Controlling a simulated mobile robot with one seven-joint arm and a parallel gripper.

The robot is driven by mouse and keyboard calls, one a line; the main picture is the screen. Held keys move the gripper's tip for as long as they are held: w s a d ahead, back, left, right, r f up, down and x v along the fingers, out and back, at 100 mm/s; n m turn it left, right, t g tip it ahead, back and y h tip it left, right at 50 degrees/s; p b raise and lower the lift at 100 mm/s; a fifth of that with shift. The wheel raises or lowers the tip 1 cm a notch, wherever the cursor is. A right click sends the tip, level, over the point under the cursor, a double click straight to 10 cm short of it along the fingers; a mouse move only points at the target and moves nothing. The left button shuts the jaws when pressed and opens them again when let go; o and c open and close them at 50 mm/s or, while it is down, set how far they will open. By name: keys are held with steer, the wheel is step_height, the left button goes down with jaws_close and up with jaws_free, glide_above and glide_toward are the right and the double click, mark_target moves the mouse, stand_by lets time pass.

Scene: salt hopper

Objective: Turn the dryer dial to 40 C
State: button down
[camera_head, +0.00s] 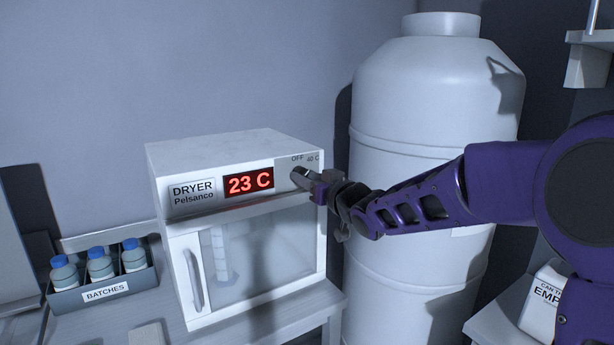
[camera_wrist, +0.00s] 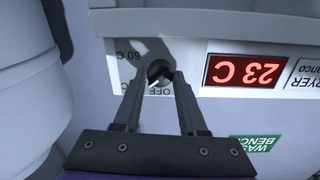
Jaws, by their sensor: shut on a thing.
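The white dryer (camera_head: 290,205) stands on a bench, with a red display (camera_head: 249,183) reading 23 C. Its dial (camera_wrist: 157,70) is a small dark round knob at the panel's upper right. The labels OFF and 40 C show above it in the head view. In the wrist view the panel is upside down, and a white mark on the dial lies near OFF. My gripper (camera_head: 304,176) is at the panel, its two fingers (camera_wrist: 158,82) either side of the dial and shut on it.
A large white tank (camera_head: 430,110) is close behind my arm on the right. A box (camera_head: 543,300) sits at the lower right. The dryer door handle (camera_head: 194,279) is below the panel.

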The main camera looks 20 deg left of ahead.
steer(key=shift+r, duration=0.1)
stand_by(0.3)
steer(key=shift+c, duration=2.3)
jaws_free()
steer(key=shift+d, duration=0.1)
steer(key=v, duration=1.7)
steer(key=shift+s, duration=0.2)
